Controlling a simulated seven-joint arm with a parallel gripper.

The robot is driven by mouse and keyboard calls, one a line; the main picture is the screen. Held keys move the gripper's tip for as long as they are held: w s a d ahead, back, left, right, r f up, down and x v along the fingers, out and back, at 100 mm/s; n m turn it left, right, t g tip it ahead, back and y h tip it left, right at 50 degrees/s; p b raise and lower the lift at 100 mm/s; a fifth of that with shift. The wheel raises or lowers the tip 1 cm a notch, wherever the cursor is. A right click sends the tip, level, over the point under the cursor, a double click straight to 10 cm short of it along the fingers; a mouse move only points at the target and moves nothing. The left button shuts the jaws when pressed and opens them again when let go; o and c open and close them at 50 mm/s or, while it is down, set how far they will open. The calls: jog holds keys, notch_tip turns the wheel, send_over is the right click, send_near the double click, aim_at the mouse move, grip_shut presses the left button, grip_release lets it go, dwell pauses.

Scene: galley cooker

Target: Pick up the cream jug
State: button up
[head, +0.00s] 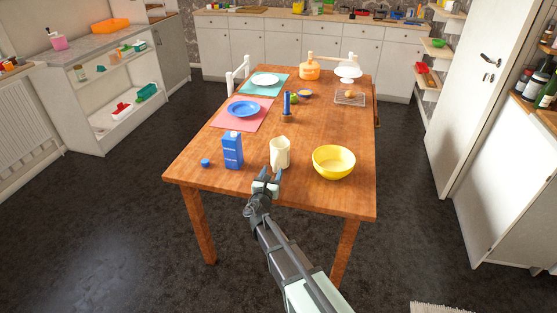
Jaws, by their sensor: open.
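The cream jug (280,153) stands upright near the front edge of the wooden table, between a blue carton and a yellow bowl. My gripper (267,176) is open, with its two fingertips pointing toward the table. It shows just in front of the jug and slightly left of it. I cannot tell whether the fingertips touch the jug. Nothing shows between the fingers.
The blue carton (232,150) and a small blue cap (205,162) are left of the jug. The yellow bowl (333,161) is close on the right. Behind are a blue candle (287,104) and a blue plate (243,109). The table (350,205) is clear at its front right.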

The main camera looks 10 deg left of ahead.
aim_at(274, 168)
jog(key=w, duration=0.5)
jog(key=shift+r, duration=0.25)
jog(key=shift+d, duration=0.1)
grip_shut()
